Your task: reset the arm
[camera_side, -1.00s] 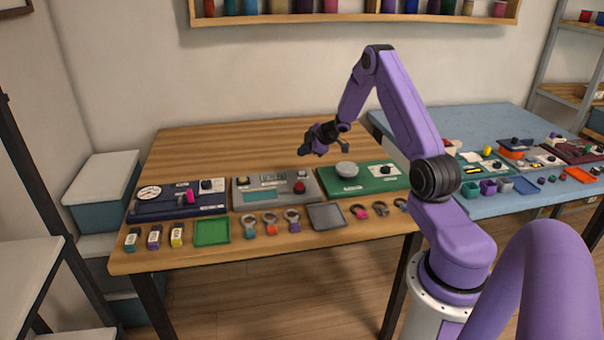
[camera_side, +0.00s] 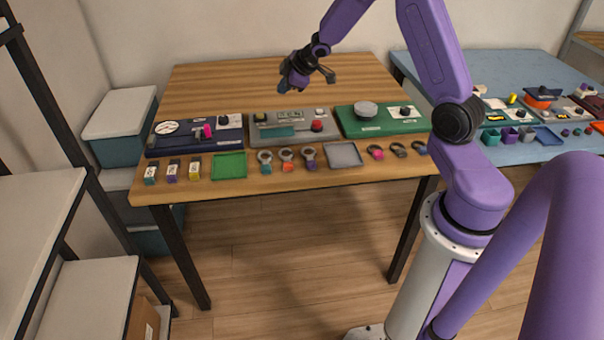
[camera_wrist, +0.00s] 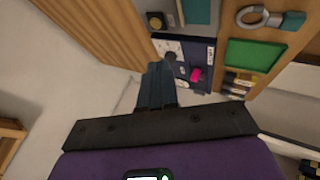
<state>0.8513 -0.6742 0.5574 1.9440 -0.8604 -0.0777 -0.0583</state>
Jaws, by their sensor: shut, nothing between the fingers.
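My gripper (camera_side: 286,86) is in the air above the back part of the wooden table, over the grey panel (camera_side: 262,132). It is shut and empty, with its dark fingers pointing down and left in the side view. In the wrist view the closed fingers (camera_wrist: 160,82) show in the middle. Beyond them are the dark blue panel (camera_wrist: 206,52) with a magenta part and the green tray (camera_wrist: 252,54). My gripper touches nothing that I can see.
On the wooden table (camera_side: 215,88) stand the dark blue panel (camera_side: 186,143), grey panel and green panel (camera_side: 372,125). A green tray (camera_side: 229,165), grey tray (camera_side: 343,154), several ring tools and small labelled blocks line the front. A blue table (camera_side: 470,70) stands at right.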

